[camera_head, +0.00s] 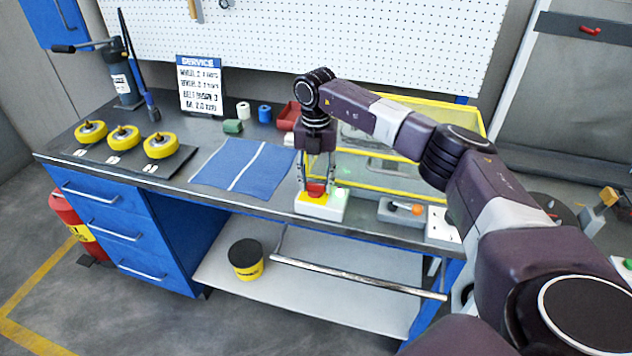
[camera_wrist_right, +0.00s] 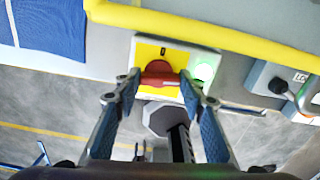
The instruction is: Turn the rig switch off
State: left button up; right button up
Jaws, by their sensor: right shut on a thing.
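The rig switch (camera_head: 322,209) is a white box with a yellow plate on the front edge of the workbench. Its red knob (camera_head: 316,190) sits on the yellow plate, and a green lamp (camera_head: 340,194) beside it is lit. In the right wrist view the red knob (camera_wrist_right: 158,73) lies crosswise, left to right, and the green lamp (camera_wrist_right: 205,71) glows to its right. My right gripper (camera_head: 317,184) reaches down from above, shut on the red knob with a finger at each end; its fingers also show in the right wrist view (camera_wrist_right: 160,85). My left gripper is out of view.
A yellow-framed clear guard (camera_head: 390,187) stands right behind the switch. A grey box with an orange-tipped lever (camera_head: 402,209) sits to its right. A blue mat (camera_head: 243,166) lies to the left, with yellow wheels (camera_head: 123,138) beyond it. A lower shelf holds a black-and-yellow tub (camera_head: 246,259).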

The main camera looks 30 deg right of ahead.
jog(key=n+b, duration=0.1)
jog(key=n, duration=0.7)
jog(key=shift+w+b, duration=0.1)
jog(key=shift+b, duration=0.2)
jog(key=n, duration=0.4)
jog(key=shift+b, duration=0.35)
jog(key=shift+w+r+n, duration=0.1)
jog(key=shift+n, duration=2)
jog(key=o, duration=1.2)
jog(key=shift+c, duration=0.2)
